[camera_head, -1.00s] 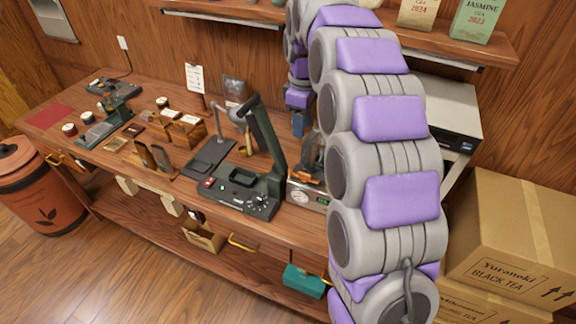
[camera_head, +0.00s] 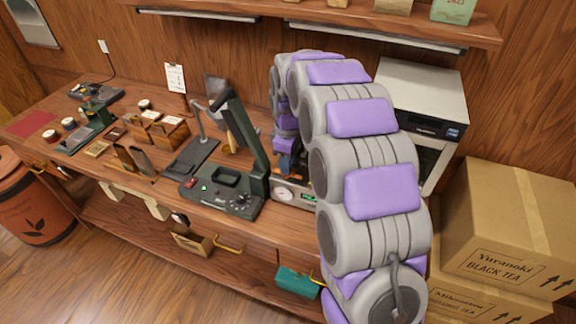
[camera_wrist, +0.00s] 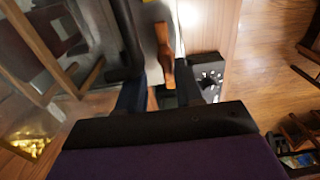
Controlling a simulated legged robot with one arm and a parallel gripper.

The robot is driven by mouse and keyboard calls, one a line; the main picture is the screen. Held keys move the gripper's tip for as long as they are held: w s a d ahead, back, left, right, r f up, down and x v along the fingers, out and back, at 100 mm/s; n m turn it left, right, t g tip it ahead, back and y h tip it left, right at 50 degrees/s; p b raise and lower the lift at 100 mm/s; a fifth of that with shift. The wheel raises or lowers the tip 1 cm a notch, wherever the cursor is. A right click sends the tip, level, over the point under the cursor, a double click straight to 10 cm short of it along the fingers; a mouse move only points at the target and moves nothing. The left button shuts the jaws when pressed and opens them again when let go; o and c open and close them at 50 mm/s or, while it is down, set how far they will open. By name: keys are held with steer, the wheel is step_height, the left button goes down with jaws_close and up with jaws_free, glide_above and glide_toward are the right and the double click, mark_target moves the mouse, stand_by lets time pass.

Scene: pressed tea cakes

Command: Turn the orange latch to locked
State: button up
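The orange latch (camera_wrist: 165,52) shows in the wrist view as a narrow upright handle on a pale grey metal surface. My gripper (camera_wrist: 161,88) has its two dark fingers apart, one on each side of the latch's lower end. I see a gap beside the latch and no clear grip on it. In the head view my gripper (camera_head: 287,146) is low over a grey device (camera_head: 294,193) with a round gauge and green display.
A dark green press (camera_head: 222,192) with knobs stands just left of the device. A white-topped cabinet (camera_head: 425,92) is behind my arm. Cardboard boxes (camera_head: 508,235) stand at the right. A wooden shelf (camera_head: 330,20) hangs above. Small tea items fill the bench's left part.

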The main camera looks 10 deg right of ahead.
steer(key=shift+s+a+f, duration=0.15)
steer(key=shift+a+f, duration=0.1)
steer(key=shift+f, duration=0.3)
steer(key=shift+a, duration=0.55)
steer(key=shift+d, duration=0.55)
steer(key=c, duration=0.5)
steer(key=shift+r, duration=0.1)
steer(key=shift+c, duration=0.8)
steer(key=shift+a, duration=0.15)
jaws_close()
